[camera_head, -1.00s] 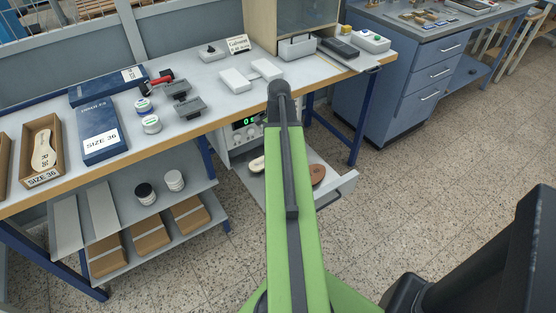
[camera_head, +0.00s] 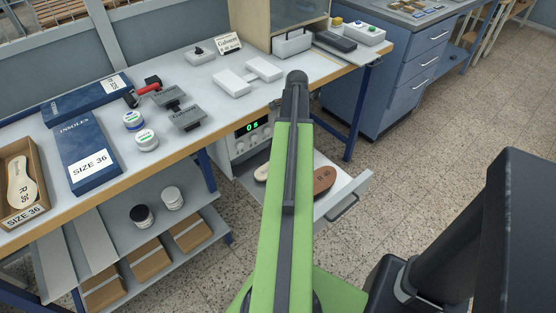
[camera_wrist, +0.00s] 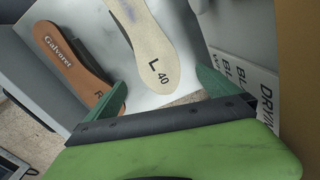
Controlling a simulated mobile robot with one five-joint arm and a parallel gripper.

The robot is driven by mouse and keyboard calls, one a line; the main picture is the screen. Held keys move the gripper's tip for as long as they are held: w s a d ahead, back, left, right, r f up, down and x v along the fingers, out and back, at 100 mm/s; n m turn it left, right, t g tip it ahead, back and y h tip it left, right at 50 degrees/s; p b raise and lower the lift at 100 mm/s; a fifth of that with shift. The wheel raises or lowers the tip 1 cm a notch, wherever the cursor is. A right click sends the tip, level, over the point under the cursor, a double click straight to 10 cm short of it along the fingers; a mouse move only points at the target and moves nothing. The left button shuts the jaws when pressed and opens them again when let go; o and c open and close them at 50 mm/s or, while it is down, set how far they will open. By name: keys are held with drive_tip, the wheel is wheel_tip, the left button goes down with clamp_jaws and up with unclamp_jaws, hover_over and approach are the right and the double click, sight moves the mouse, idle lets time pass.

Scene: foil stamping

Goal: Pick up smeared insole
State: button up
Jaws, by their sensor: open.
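Two insoles lie in the pulled-out drawer (camera_head: 345,200) under the bench. One is cream (camera_head: 261,173) and shows "L 40" in the wrist view (camera_wrist: 152,45). The other is brown (camera_head: 324,180); the wrist view shows it with "Galvorei" and "R" (camera_wrist: 68,58). The left finger overlaps the brown insole's near end in the picture. I cannot tell the height above the drawer. The head view hides my gripper behind my arm.
A unit with a lit green display (camera_head: 252,127) sits under the bench (camera_head: 215,125) beside the drawer. A printed sign (camera_wrist: 245,82) stands right of the gripper. Blue insole boxes (camera_head: 84,155), jars (camera_head: 146,140) and a roller (camera_head: 148,90) cover the bench top. Floor is clear at right.

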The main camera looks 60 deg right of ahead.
drive_tip(key=shift+w+a+f+b, duration=0.1)
drive_tip(key=shift+w+f+b, duration=0.05)
drive_tip(key=shift+f+b, duration=0.4)
drive_tip(key=shift+w+a+f+b, duration=0.1)
drive_tip(key=shift+f+b, duration=0.25)
drive_tip(key=shift+f, duration=0.3)
drive_tip(key=f+b, duration=0.5)
drive_tip(key=shift+a+f, duration=0.15)
drive_tip(key=shift+a, duration=0.25)
drive_tip(key=shift+s, duration=0.1)
drive_tip(key=c, duration=1.4)
drive_tip(key=shift+r, duration=0.2)
wheel_tip(320, 180, up, 4)
drive_tip(key=p, duration=0.4)
drive_tip(key=shift+r+p, duration=0.25)
drive_tip(key=shift+p, duration=0.05)
drive_tip(key=s+r+p, duration=0.2)
drive_tip(key=s, duration=0.2)
drive_tip(key=s+r+p, duration=0.2)
drive_tip(key=s, duration=0.1)
drive_tip(key=s+r+p, duration=0.2)
drive_tip(key=s, duration=0.2)
drive_tip(key=shift+s+a+r, duration=0.25)
drive_tip(key=shift+s, duration=0.1)
